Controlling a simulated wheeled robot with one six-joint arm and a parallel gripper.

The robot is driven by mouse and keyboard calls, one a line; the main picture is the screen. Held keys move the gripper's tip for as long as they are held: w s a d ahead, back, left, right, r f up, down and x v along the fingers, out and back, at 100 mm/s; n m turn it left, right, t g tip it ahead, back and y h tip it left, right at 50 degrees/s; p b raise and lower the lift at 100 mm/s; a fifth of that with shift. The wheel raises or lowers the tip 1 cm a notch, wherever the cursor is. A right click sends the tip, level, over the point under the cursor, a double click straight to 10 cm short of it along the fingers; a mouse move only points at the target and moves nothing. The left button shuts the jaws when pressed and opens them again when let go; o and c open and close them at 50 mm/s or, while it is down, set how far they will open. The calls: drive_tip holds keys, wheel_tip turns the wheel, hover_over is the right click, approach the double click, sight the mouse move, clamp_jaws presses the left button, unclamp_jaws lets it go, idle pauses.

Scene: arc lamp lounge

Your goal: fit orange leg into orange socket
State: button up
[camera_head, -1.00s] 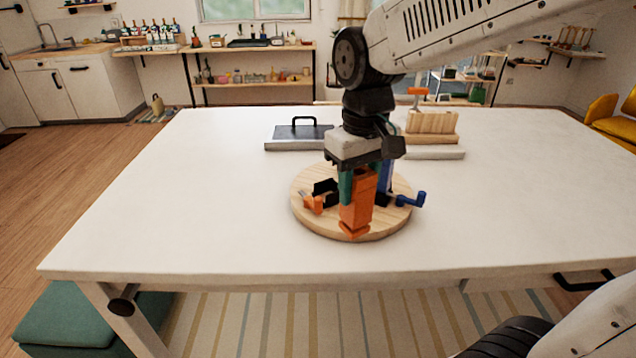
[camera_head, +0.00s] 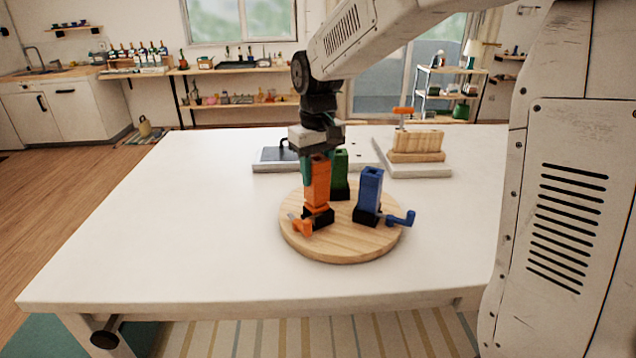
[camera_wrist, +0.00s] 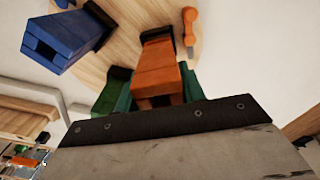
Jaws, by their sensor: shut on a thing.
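The orange leg (camera_head: 317,187) is a tall block, upright on the round wooden disc (camera_head: 350,249). Its lower end meets the black orange-side socket (camera_head: 319,217), which has an orange lever (camera_head: 300,227) beside it. How deep the leg sits in it is hard to tell. My gripper (camera_head: 312,172) is shut on the leg's upper part, its teal fingers either side. In the wrist view the leg (camera_wrist: 160,72) runs from the fingers (camera_wrist: 158,95) to the black socket (camera_wrist: 157,34), with the orange lever (camera_wrist: 189,28) beside it.
A blue leg (camera_head: 368,188) stands in its black socket with a blue lever (camera_head: 402,218), right of the orange leg. A green leg (camera_head: 341,176) stands behind. A wooden block rack (camera_head: 417,142) and a grey plate (camera_head: 271,155) lie farther back. The table's left is clear.

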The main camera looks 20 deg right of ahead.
sight(318, 185)
drive_tip(key=f, duration=0.3)
drive_tip(key=shift+s+f, duration=0.2)
drive_tip(key=shift+f, duration=0.1)
clamp_jaws()
drive_tip(key=o, duration=1.1)
unclamp_jaws()
drive_tip(key=shift+o, duration=0.2)
wheel_tip(318, 185, up, 12)
drive_tip(key=shift+w+r, duration=0.1)
drive_tip(key=shift+w, duration=0.05)
drive_tip(key=shift+c, duration=1.2)
drive_tip(key=shift+s+d+f, duration=0.2)
drive_tip(key=shift+s+f, duration=0.75)
drive_tip(key=shift+f, duration=1.9)
drive_tip(key=shift+s+d+f, duration=0.25)
drive_tip(key=shift+s+f, duration=0.65)
drive_tip(key=shift+f, duration=1.95)
drive_tip(key=shift+s+d+f, duration=0.2)
drive_tip(key=shift+s+f, duration=0.75)
drive_tip(key=shift+f, duration=1.9)
